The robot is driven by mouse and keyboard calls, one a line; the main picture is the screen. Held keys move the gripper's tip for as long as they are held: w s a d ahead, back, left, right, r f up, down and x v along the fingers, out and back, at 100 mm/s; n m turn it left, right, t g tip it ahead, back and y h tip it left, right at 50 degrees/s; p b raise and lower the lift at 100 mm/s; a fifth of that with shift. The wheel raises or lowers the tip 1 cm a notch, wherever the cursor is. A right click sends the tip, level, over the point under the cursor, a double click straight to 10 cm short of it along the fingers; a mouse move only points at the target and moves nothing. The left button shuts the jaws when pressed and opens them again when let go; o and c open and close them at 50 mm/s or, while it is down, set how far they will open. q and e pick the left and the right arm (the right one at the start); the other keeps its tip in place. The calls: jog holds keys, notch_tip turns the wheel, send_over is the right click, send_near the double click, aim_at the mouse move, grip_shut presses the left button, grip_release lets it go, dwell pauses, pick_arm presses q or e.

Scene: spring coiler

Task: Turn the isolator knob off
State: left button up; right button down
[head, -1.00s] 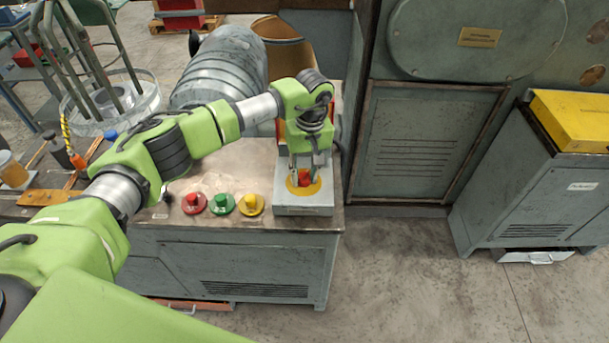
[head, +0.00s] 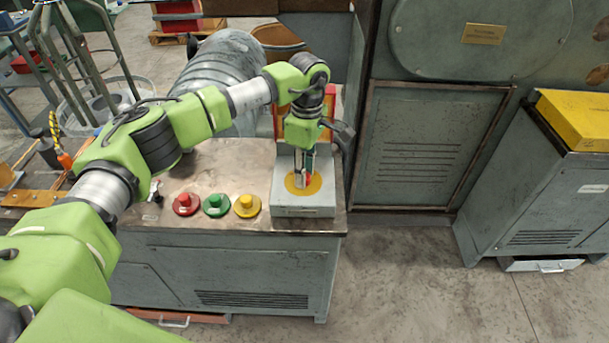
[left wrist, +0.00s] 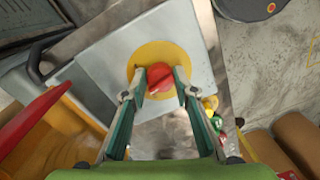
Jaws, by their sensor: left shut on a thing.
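The isolator knob (left wrist: 160,77) is red and sits at the centre of a yellow disc (head: 293,183) on a grey box (head: 303,211). The box stands at the right end of the workbench. My left gripper (head: 304,181) points down over the disc and is shut on the knob. In the left wrist view the gripper (left wrist: 160,83) has one fingertip against each side of the knob. In the head view the fingers line up and hide most of the knob. My right gripper is not in view.
Red (head: 185,204), green (head: 216,205) and yellow (head: 247,205) buttons stand in a row left of the box. A large ribbed grey cylinder (head: 222,62) is behind the bench. Open floor (head: 400,270) lies to the right, before grey cabinets (head: 540,190).

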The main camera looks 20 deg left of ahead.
pick_arm(q)
jog(key=n, duration=0.3)
jog(key=shift+w+n+b, duration=0.1)
jog(key=shift+n+b, duration=0.2)
jog(key=shift+b, duration=0.1)
jog(key=shift+a+r+n, duration=0.1)
jog(key=shift+n, duration=1.4)
jog(key=o, duration=1.1)
